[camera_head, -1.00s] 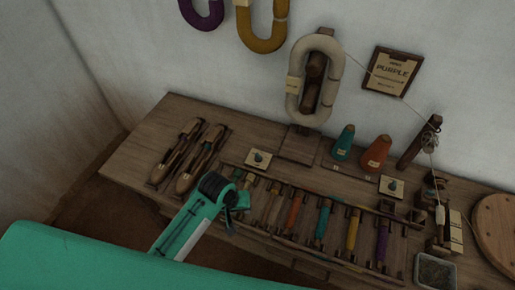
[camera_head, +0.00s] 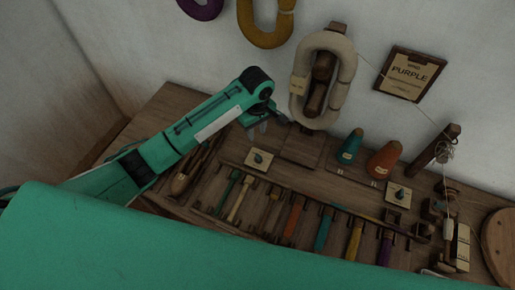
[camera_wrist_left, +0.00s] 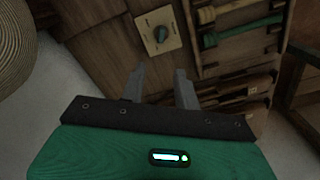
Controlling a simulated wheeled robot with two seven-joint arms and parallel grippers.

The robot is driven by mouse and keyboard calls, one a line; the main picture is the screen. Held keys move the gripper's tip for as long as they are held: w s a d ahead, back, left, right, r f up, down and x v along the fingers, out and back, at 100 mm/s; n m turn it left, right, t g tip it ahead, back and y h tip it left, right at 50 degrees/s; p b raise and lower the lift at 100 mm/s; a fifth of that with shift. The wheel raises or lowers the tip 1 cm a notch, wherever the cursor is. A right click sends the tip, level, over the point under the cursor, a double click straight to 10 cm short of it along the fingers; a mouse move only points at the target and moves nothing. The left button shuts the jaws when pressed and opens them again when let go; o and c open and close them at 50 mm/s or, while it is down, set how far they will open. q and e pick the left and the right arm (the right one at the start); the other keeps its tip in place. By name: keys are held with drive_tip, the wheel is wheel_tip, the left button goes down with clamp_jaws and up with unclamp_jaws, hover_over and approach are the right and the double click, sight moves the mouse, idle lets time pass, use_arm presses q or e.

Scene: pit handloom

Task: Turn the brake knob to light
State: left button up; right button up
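Two small dark teal knobs on pale square plates are on the bench. The left knob (camera_head: 259,160) is by the left end of the bobbin rack, and the right knob (camera_head: 399,195) is beyond the rack's right part. Their markings are too small to read, so I cannot tell which is the brake knob. My left gripper (camera_head: 265,128) is above and beyond the left knob, apart from it. In the left wrist view its fingers (camera_wrist_left: 160,84) are spread and empty, with a knob (camera_wrist_left: 160,34) ahead of them. My right gripper is not in view.
The rack of coloured bobbins (camera_head: 325,228) runs along the bench. A cream yarn hank (camera_head: 341,85) hangs on the wall close to my left gripper. Teal (camera_head: 351,145) and orange (camera_head: 383,160) cones stand behind the rack. Wooden shuttles (camera_head: 184,180) lie under my left arm.

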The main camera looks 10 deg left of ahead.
sight(257, 154)
use_arm(q)
wheel_tip(257, 154, down, 13)
drive_tip(key=shift+r, duration=0.1)
drive_tip(key=shift+s, duration=0.1)
drive_tip(key=shift+c, duration=0.2)
clamp_jaws()
